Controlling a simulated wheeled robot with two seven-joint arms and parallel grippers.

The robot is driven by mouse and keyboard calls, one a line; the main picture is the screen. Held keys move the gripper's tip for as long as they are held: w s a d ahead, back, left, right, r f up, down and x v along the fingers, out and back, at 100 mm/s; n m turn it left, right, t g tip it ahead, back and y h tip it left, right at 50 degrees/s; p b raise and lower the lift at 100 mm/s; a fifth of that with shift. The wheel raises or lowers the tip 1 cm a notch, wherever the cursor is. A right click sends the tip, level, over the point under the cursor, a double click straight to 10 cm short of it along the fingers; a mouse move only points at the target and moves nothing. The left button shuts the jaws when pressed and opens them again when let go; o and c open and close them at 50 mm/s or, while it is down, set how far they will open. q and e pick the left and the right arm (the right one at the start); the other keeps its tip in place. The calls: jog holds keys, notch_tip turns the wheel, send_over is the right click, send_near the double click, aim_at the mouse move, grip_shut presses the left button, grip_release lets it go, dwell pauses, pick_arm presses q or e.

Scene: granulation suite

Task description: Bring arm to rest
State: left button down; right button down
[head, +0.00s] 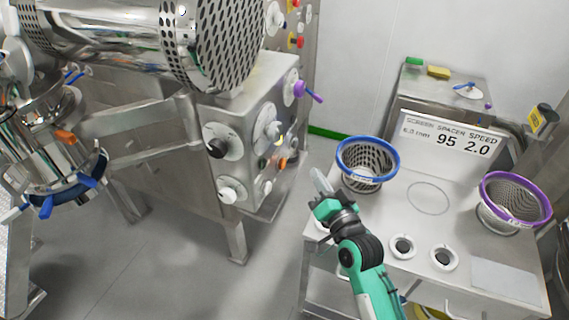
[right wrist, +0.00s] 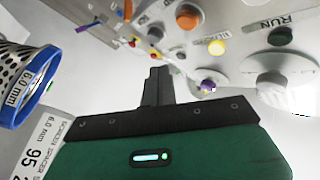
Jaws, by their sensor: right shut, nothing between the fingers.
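My right arm, green and black, comes up from the bottom of the head view. Its gripper (head: 321,182) is raised in front of the steel table, just left of the blue-rimmed screen basket. In the right wrist view the dark fingers (right wrist: 153,86) are together with nothing between them. The gripper points toward the machine's control panel and appears apart from it. My left gripper does not show in either view.
A blue-rimmed perforated basket (head: 368,165) and a purple-rimmed one (head: 513,202) stand on the steel table (head: 428,197). A sign (head: 448,140) reads 6.0 mm, 95, 2.0. The machine's knob panel (head: 256,143) is left of my gripper. Open floor lies between.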

dwell(0.4)
jog(key=s+d+f+n+g+h, duration=0.2)
jog(key=s+d+f+g, duration=0.2)
jog(key=s+f, duration=0.4)
jog(key=s+d+f+n+g+h, duration=0.1)
jog(key=s+d+f+g+h, duration=0.15)
jog(key=s+d, duration=0.4)
jog(key=s+d+f+g+h, duration=0.2)
jog(key=s+d+f+g, duration=0.2)
jog(key=s, duration=0.5)
jog(key=s+d+f+n+g+h, duration=0.1)
jog(key=s+d+f+g+h, duration=0.1)
jog(key=s+d+f+g, duration=0.4)
notch_tip(320, 180, down, 27)
jog(key=a+t, duration=0.1)
jog(key=a, duration=0.1)
jog(key=s+d+f, duration=0.2)
jog(key=s+f, duration=0.8)
jog(key=s+d+f+g, duration=0.1)
jog(key=s+d+f, duration=0.1)
jog(key=s+f, duration=0.8)
jog(key=shift+s+f, duration=0.2)
jog(key=shift+f, duration=0.45)
